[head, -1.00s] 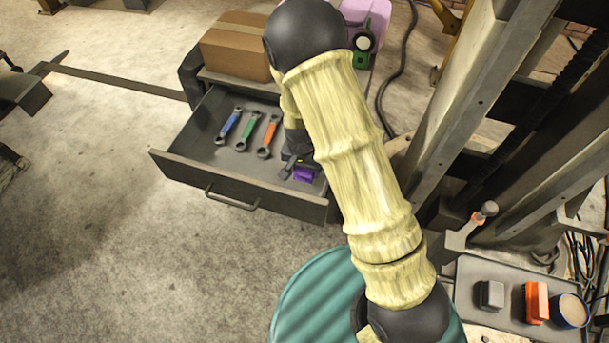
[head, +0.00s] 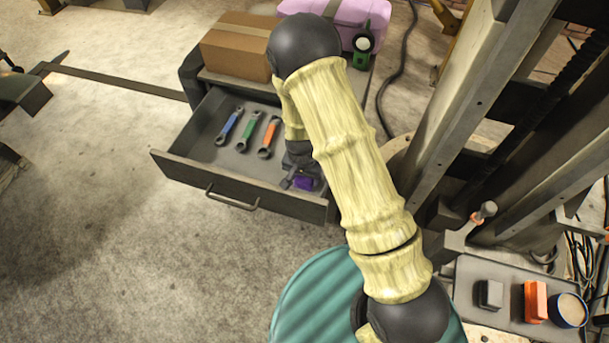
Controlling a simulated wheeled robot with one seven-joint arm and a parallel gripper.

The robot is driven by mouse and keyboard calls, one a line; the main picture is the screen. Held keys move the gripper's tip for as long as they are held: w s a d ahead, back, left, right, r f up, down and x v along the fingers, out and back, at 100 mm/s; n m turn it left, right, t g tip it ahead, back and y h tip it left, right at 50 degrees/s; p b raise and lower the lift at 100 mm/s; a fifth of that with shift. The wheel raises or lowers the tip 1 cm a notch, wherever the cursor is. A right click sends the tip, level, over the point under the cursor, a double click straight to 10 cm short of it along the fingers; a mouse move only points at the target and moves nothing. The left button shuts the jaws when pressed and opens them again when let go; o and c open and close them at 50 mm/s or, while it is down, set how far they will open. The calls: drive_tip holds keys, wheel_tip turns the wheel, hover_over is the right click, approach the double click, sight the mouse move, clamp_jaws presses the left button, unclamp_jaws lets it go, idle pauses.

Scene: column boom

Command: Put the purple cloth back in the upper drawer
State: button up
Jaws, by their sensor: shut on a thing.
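The upper drawer (head: 190,151) is pulled open at the centre left, with its handle on the front panel. The purple cloth (head: 304,183) is a small patch in the right part of the drawer, partly hidden by my gripper. My gripper (head: 290,181) points down inside the drawer outline and is shut on the cloth. My arm hides the drawer's right end. I cannot tell whether the cloth touches the drawer floor.
A cardboard box (head: 236,46) and a pink case (head: 372,14) stand behind on the cabinet top, with a green device (head: 363,48) alongside. A tray (head: 480,320) with several items is at lower right.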

sight(303, 183)
drive_tip(key=o, duration=1)
drive_tip(key=shift+f, duration=0.1)
drive_tip(key=shift+c, duration=0.2)
wheel_tip(303, 183, up, 12)
drive_tip(key=s, duration=0.1)
drive_tip(key=shift+s+a+b, duration=0.2)
drive_tip(key=shift+a+b, duration=0.05)
drive_tip(key=shift+b, duration=0.2)
drive_tip(key=s+d+r+n+t, duration=0.1)
drive_tip(key=s+d+r+n, duration=0.3)
drive_tip(key=s+d+r, duration=0.6)
drive_tip(key=d+r, duration=0.2)
drive_tip(key=d, duration=0.2)
drive_tip(key=shift+s, duration=0.4)
